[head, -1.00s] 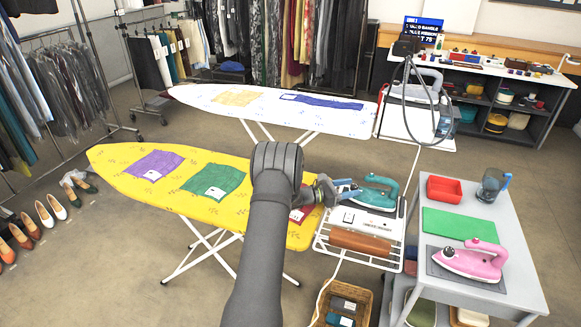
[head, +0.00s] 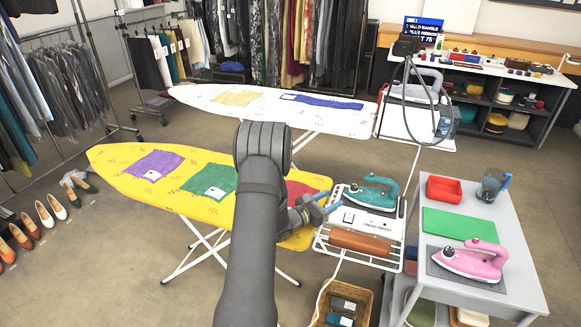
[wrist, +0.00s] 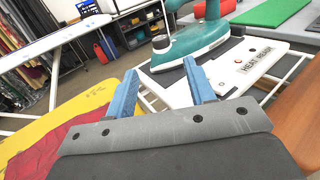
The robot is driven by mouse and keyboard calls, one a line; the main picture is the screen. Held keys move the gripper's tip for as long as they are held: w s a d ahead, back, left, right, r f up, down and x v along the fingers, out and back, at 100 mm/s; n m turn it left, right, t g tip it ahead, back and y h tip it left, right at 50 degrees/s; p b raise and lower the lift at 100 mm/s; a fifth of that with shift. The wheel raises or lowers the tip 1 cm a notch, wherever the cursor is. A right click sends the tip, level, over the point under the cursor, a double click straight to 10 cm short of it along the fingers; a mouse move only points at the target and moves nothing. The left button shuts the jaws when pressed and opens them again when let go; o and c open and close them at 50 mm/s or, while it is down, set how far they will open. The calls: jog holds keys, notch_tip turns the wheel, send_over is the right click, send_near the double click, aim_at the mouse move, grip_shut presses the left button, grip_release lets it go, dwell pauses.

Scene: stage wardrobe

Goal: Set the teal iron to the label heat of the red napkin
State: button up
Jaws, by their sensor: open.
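The teal iron (head: 371,194) rests on a dark pad on a white panel (head: 366,223) at the right end of the yellow ironing board (head: 130,182). My gripper (head: 328,201) is open and empty, left of the panel and apart from the iron.
A purple napkin (head: 154,164) and a green one (head: 211,184) lie on the yellow board. A brown roll (head: 360,243) sits in front of the panel.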

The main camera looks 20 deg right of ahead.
jog(key=a, duration=0.2)
jog(key=s+a, duration=0.1)
jog(key=a, duration=0.4)
jog(key=shift+s, duration=0.15)
jog(key=shift+s+a+r, duration=0.15)
jog(key=shift+s+r, duration=0.05)
jog(key=shift+s, duration=0.05)
jog(key=s+d+m+g, duration=0.1)
jog(key=d+r+m+g, duration=0.1)
jog(key=g, duration=0.1)
jog(key=s+r+m+g, duration=0.1)
jog(key=g, duration=0.1)
jog(key=shift+s+d+m+y, duration=0.3)
jog(key=shift+s+d+m, duration=0.05)
jog(key=shift+d+m, duration=0.05)
jog(key=w+a+r+m+y, duration=0.3)
jog(key=r+y, duration=0.3)
jog(key=y, duration=0.2)
jog(key=w+a+r+m+t+y, duration=0.1)
jog(key=w+a+r+m+y, duration=0.3)
jog(key=y, duration=0.5)
notch_tip(320, 180, up, 2)
jog(key=shift+w+a+r, duration=0.1)
jog(key=shift+w+a, duration=0.1)
jog(key=shift+w, duration=1)
